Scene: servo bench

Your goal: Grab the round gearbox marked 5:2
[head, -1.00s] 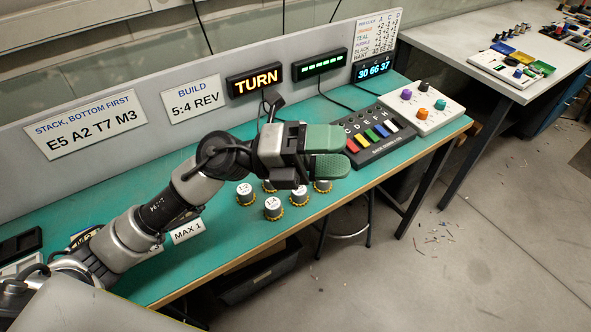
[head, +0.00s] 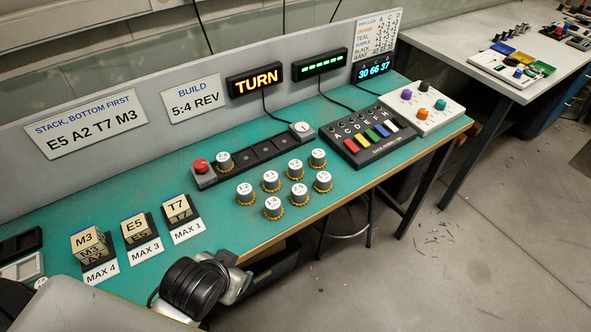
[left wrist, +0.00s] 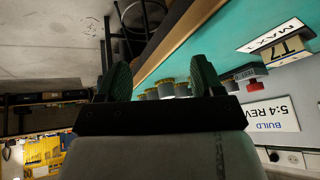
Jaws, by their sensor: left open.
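Several round gearboxes with white tops and yellow toothed bases stand loose on the green bench, among them a front one (head: 273,208), a left one (head: 245,194) and a right one (head: 299,194). Another gearbox (head: 225,162) sits in the dark rail. The ratios are too small to read surely, so I cannot tell which is 5:2. My left gripper (left wrist: 160,82) is open and empty in the left wrist view. Gearboxes (left wrist: 166,88) show between and beyond its fingers, apart from them. In the head view my left arm is at the bench's front edge; its fingertips are not clear.
The dark rail (head: 262,151) has a red button (head: 200,165) and a dial (head: 302,128). Lettered blocks (head: 136,228) stand at the left. A key panel (head: 377,140) and a knob box (head: 422,110) are at the right. Bench around the gearboxes is clear.

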